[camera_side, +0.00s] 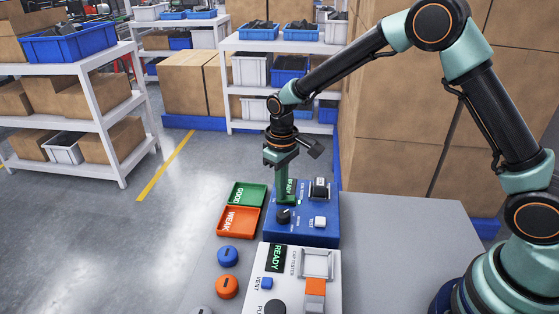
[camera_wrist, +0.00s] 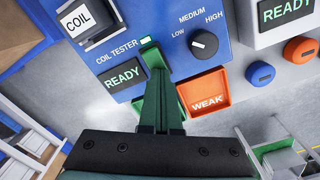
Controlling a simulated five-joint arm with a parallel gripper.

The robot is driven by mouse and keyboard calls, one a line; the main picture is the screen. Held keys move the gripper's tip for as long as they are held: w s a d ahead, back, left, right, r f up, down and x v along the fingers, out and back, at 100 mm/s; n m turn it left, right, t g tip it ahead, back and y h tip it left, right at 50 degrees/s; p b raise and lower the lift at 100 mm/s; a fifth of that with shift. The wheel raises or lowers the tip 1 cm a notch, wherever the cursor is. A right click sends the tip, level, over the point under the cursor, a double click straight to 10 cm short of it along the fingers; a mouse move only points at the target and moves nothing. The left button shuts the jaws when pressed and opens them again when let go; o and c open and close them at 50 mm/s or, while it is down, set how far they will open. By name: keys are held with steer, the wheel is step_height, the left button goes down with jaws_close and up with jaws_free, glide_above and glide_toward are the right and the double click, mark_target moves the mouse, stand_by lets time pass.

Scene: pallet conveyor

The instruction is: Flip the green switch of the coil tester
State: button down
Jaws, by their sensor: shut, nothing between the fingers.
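The blue coil tester (camera_side: 300,238) stands on the grey table. It carries a READY display, a black dial (camera_side: 283,216), a white TEST button (camera_side: 320,222) and a coil socket (camera_side: 319,189). In the wrist view, a small green-lit switch (camera_wrist: 146,41) sits on the blue panel (camera_wrist: 215,62) beside the COIL TESTER label. My gripper (camera_side: 285,201) is shut and empty, pointing down over the tester panel. In the wrist view, its green fingertips (camera_wrist: 151,50) appear right beside the switch. I cannot tell whether they touch it.
An orange WEAK tray (camera_side: 238,233) and a green GOOD tray (camera_side: 262,188) lie left of the tester. A white cap tester (camera_side: 254,285) stands in front of it. Blue (camera_side: 228,256) and orange (camera_side: 227,287) round pieces lie at the left. The table's right side (camera_side: 420,230) is clear.

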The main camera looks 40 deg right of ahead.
step_height(320, 180, up, 7)
stand_by(0.8)
steer(key=shift+s, duration=0.1)
steer(key=s+d+r+m+t, duration=0.1)
steer(key=s+d+r, duration=0.15)
steer(key=r, duration=0.25)
steer(key=s+d+r+t, duration=0.1)
steer(key=s+d+r, duration=0.1)
steer(key=s+r, duration=0.25)
steer(key=s+d+r+m+t, duration=0.2)
steer(key=s+d+t, duration=0.1)
steer(key=s, duration=0.7)
steer(key=shift+d+r+t, duration=0.3)
steer(key=shift+d+r, duration=0.1)
steer(key=shift+d, duration=0.5)
steer(key=shift+s, duration=0.1)
